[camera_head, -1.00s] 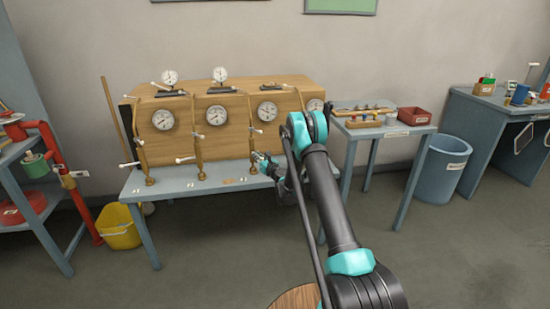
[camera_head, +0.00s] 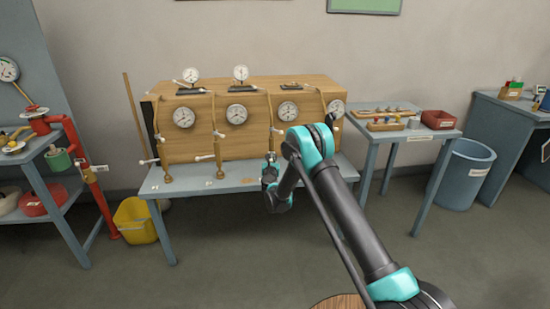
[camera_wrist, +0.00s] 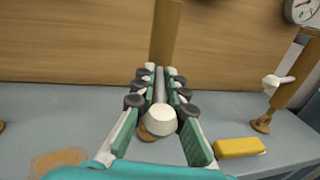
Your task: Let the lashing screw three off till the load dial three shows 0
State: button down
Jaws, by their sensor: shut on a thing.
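The lashing screw three, a white-tipped bar (camera_wrist: 158,121) on the third brass-coloured strap (camera_wrist: 165,35), lies lengthwise between my gripper's fingers in the wrist view. My gripper (camera_wrist: 160,95) is shut on it, green pads at both sides. In the head view my gripper (camera_head: 270,168) is at the foot of the third strap (camera_head: 270,120), largely covering the screw. The third round white dial from the left (camera_head: 288,110), which I take as load dial three, is on the wooden front beside that strap. Its reading is too small to tell.
Other straps with white-ended bars stand left (camera_head: 217,150) and right (camera_wrist: 278,85). A yellow block (camera_wrist: 239,147) lies on the blue-grey bench (camera_wrist: 80,125), right of my gripper. A side table (camera_head: 410,132) with a red box (camera_head: 438,119) is to the right.

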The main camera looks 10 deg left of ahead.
jog(key=shift+s+a+f+m+h, duration=0.1)
jog(key=shift+s+a+m+h, duration=0.15)
jog(key=shift+m+h, duration=0.25)
jog(key=c, duration=1.6)
grip_release()
jog(key=s+d, duration=0.1)
jog(key=s, duration=1.1)
